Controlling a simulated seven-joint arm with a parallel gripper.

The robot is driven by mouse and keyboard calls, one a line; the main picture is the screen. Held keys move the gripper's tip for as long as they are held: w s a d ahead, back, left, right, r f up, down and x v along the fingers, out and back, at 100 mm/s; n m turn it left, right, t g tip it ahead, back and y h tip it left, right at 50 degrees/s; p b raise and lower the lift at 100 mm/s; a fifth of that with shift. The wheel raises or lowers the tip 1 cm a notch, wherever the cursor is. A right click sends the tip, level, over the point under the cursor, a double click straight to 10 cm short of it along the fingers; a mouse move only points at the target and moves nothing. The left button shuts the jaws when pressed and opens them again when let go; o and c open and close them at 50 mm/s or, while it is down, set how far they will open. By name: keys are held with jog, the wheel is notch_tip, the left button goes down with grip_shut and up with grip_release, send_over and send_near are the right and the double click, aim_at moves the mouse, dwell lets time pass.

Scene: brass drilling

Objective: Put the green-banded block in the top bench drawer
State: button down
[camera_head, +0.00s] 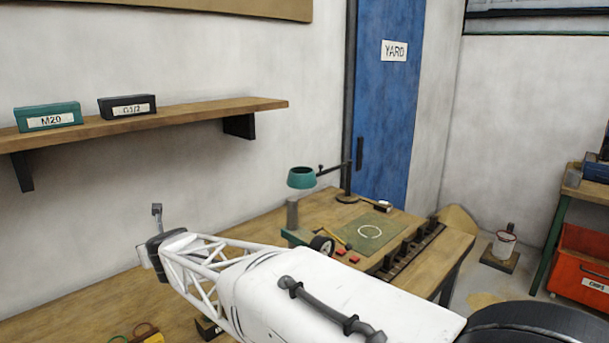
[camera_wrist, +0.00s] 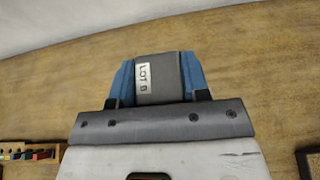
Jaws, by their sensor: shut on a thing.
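My gripper (camera_wrist: 160,80) is shut on a grey block (camera_wrist: 172,65) with a white "LOT B" label, gripped between blue pads in the wrist view. No green band shows on the face I see. The wooden bench top (camera_wrist: 50,100) fills the view behind it; I cannot tell the height of the block above it. In the head view, my gripper (camera_head: 153,250) is over the left part of the bench, at the end of my white arm; the held block is not clear there. I cannot make out the top bench drawer in either view.
A green mat (camera_head: 385,233) with a white ring, a teal lamp (camera_head: 301,178), red pieces (camera_head: 353,257) and a dark slotted rack (camera_head: 405,252) occupy the far bench end. A shelf (camera_head: 190,113) with M20 (camera_head: 48,117) and G1/2 (camera_head: 127,107) boxes hangs above.

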jog(key=shift+d+m+t+h, duration=0.3)
jog(key=shift+d+m+t, duration=0.1)
jog(key=shift+d, duration=0.05)
jog(key=shift+r, duration=0.15)
dwell(0.3)
notch_tip(320, 180, up, 18)
jog(key=w+d+r+m+t+h, duration=0.1)
jog(key=w+d+m+t+h, duration=0.25)
jog(key=d, duration=1.65)
jog(key=w+d+m+g+h, duration=0.1)
jog(key=w+d+m+h, duration=0.35)
jog(key=d, duration=1.55)
jog(key=s+d+m+g+h, duration=0.1)
jog(key=s+d+m+h, duration=0.35)
jog(key=d, duration=0.75)
jog(key=s+d+f+m+g+h, duration=0.1)
jog(key=s+d+m+h, duration=0.1)
jog(key=s+d, duration=0.75)
jog(key=s+d+m+g+h, duration=0.1)
jog(key=s+d+m+h, duration=0.25)
jog(key=d, duration=1.05)
notch_tip(320, 180, down, 47)
jog(key=n, duration=0.1)
jog(key=shift+a+r, duration=0.15)
jog(key=shift+r, duration=0.05)
